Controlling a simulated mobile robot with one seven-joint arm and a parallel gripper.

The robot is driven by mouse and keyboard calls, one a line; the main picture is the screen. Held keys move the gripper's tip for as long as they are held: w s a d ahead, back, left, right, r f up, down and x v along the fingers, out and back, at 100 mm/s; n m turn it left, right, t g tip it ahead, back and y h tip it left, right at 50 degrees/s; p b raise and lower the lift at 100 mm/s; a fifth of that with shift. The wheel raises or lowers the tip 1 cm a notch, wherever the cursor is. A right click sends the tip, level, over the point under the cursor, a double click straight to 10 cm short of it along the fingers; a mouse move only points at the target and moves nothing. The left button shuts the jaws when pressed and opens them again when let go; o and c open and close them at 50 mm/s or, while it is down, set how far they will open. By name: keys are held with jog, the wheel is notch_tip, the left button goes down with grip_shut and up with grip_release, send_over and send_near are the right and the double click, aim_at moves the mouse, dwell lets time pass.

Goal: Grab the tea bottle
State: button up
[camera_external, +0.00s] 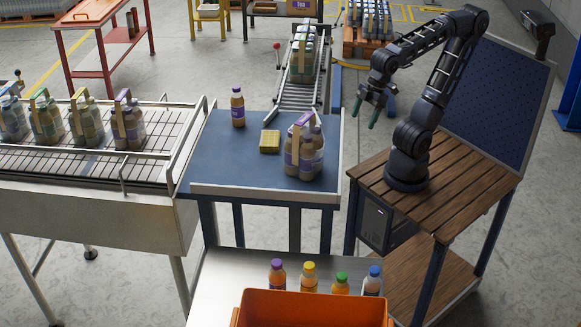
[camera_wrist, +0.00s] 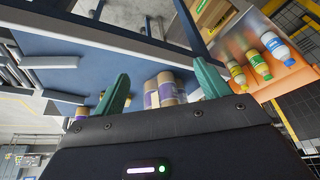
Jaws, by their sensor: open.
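A single bottle (camera_external: 238,108) with a purple cap and brown contents stands upright on the blue table (camera_external: 222,160); I take it as the tea bottle, but its label is too small to read. My gripper (camera_external: 365,112) is open and empty, in the air to the right of the table, well apart from this bottle. In the wrist view its two green fingers (camera_wrist: 163,72) are spread wide. A bottle pack with purple labels (camera_wrist: 165,90) shows beyond them. Whether the single bottle shows in the wrist view, I cannot tell.
A bottle pack (camera_external: 304,152) and a yellow block (camera_external: 270,141) are on the blue table. Several bottles with different caps (camera_external: 309,277) stand by an orange crate (camera_external: 310,308) in front. A conveyor (camera_external: 90,160) with packs lies left; a roller track (camera_external: 298,97) lies behind.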

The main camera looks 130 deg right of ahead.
jog(key=w+d+r+m, duration=0.3)
jog(key=w+d+r, duration=0.1)
jog(key=w+d, duration=0.3)
jog(key=m+g+h, duration=0.3)
jog(key=m+h, duration=0.1)
jog(key=m, duration=0.5)
send_near(238, 99)
jog(key=s+d, duration=0.2)
jog(key=x, duration=1.1)
jog(key=shift+w+a+f, duration=0.25)
jog(key=shift+w+a, duration=0.1)
jog(key=shift+a, duration=0.05)
jog(key=c, duration=1.2)
